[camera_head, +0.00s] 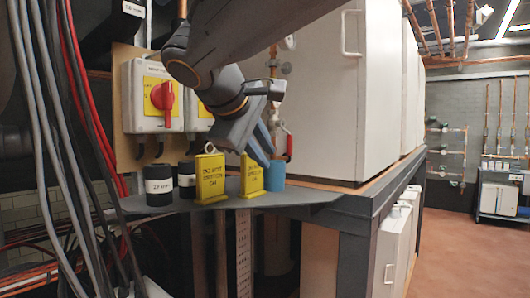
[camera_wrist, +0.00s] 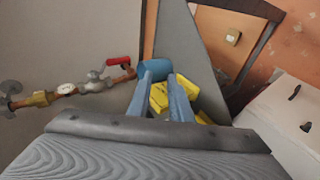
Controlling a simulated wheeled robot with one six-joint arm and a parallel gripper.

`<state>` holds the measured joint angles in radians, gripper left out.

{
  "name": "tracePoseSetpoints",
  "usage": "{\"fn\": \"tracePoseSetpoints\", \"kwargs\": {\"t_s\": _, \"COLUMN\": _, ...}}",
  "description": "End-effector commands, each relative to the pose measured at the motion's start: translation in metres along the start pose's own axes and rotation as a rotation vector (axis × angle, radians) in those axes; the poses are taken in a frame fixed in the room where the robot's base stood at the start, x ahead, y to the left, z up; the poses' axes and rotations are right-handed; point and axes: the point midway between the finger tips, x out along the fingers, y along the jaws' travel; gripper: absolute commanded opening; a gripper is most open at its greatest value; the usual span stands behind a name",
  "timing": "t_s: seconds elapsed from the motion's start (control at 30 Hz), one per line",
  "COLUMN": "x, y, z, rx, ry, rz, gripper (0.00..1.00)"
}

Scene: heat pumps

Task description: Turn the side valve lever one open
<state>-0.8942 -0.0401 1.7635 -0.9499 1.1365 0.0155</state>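In the wrist view a small valve (camera_wrist: 97,82) with a red lever (camera_wrist: 118,61) sits on a pipe along the grey cabinet side. The lever points along the pipe, toward a blue cylinder. In the head view the red lever (camera_head: 288,144) shows as a thin strip just right of my fingers; its valve body is largely hidden. My gripper (camera_head: 265,152) is angled down in front of the cabinet. In the wrist view my gripper's (camera_wrist: 160,78) two blue fingers stand apart with nothing held between them. The lever is outside the fingers, to their left.
A blue cylinder (camera_head: 275,174) stands on a dark shelf (camera_head: 290,196) close behind my fingertips. Two yellow signs (camera_head: 210,179) and black labelled cylinders (camera_head: 159,185) stand there too. A red rotary switch (camera_head: 165,103) is on the wall panel. Cables hang at left; open floor (camera_head: 465,255) lies right.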

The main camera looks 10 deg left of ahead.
Motion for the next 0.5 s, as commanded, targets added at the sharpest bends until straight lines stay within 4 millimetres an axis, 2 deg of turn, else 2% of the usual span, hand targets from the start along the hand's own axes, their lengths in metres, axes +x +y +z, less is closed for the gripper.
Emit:
{"fn": "tracePoseSetpoints", "kwargs": {"t_s": 0.2, "x": 0.0077, "y": 0.0057, "z": 0.0017, "rx": 0.001, "ry": 0.000, "rz": 0.000, "gripper": 0.19}}
{"fn": "tracePoseSetpoints", "kwargs": {"t_s": 0.4, "x": 0.0075, "y": 0.0059, "z": 0.0023, "rx": 0.001, "ry": 0.000, "rz": 0.000, "gripper": 0.19}}
{"fn": "tracePoseSetpoints", "kwargs": {"t_s": 0.5, "x": 0.0059, "y": 0.0063, "z": 0.0093, "rx": 0.002, "ry": 0.001, "rz": 0.001, "gripper": 0.19}}
